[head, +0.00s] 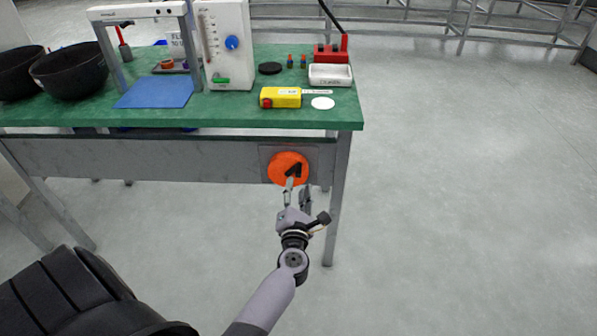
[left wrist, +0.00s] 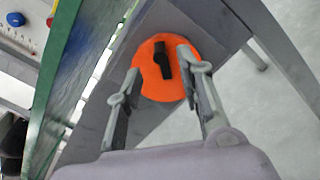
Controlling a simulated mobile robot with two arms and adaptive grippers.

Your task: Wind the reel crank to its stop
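The reel is an orange disc (head: 287,168) on a grey plate under the table's front edge, near its right leg. My left gripper (head: 296,190) is just in front of and below the disc. In the left wrist view the orange disc (left wrist: 151,72) and the black crank (left wrist: 163,62) lie ahead between my two spread fingers (left wrist: 158,68). The fingers are open, and the crank appears free between them. I cannot tell how near the fingertips are to the disc. My right gripper is not in view.
The floor (head: 460,190) right of the table is clear.

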